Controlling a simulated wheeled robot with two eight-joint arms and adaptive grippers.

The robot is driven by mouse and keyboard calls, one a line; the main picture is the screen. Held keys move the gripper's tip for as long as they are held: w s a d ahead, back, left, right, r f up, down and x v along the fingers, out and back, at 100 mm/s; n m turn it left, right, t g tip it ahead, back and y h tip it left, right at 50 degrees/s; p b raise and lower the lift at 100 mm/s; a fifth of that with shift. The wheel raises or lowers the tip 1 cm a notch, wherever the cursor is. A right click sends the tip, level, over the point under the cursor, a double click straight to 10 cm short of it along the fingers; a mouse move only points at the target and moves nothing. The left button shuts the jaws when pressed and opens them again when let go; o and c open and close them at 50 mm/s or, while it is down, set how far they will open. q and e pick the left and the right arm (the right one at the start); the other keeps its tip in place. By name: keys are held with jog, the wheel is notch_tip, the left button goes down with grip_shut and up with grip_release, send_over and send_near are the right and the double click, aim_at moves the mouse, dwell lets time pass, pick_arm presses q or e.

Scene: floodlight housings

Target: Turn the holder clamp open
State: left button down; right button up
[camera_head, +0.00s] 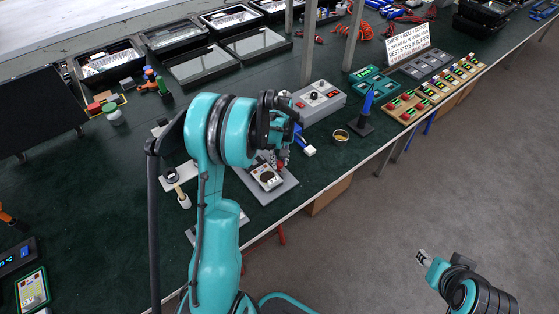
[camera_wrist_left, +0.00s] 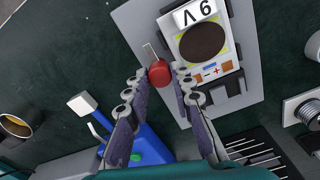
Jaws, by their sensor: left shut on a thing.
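The holder is a grey plate (camera_head: 284,188) with a pale device (camera_head: 267,177) on it, near the table's front edge. In the left wrist view the device (camera_wrist_left: 222,64) has a dark round face and a label reading "6 V" upside down. A red clamp knob (camera_wrist_left: 160,73) with a thin metal bar sits at the plate's edge beside the device. My left gripper (camera_wrist_left: 160,76) is shut on the red knob, a fingertip on each side; in the head view the gripper (camera_head: 281,158) is partly hidden by its wrist. My right gripper (camera_head: 423,257) hangs over the floor, its jaws too small to judge.
A blue tool with a white head (camera_wrist_left: 82,103) lies close to the left fingers. A brass ring (camera_head: 341,135), a blue tool in a black stand (camera_head: 363,120) and a grey control box (camera_head: 318,100) stand to the right. Framed housings (camera_head: 205,63) line the back.

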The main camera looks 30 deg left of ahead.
aim_at(280, 163)
dwell(0.4)
pick_arm(q)
jog(key=c, duration=1.3)
grip_release()
notch_tip(280, 163, up, 12)
jog(key=s+d+r+m+t, duration=0.3)
jog(key=s+d+r+m, duration=0.2)
jog(key=s+d+r, duration=0.3)
jog(key=s+d+f+m+t, duration=0.3)
jog(key=s+d, duration=0.4)
jog(key=s, duration=0.4)
jog(key=m+t, duration=0.1)
jog(key=m, duration=0.1)
jog(key=shift+d+m, duration=0.3)
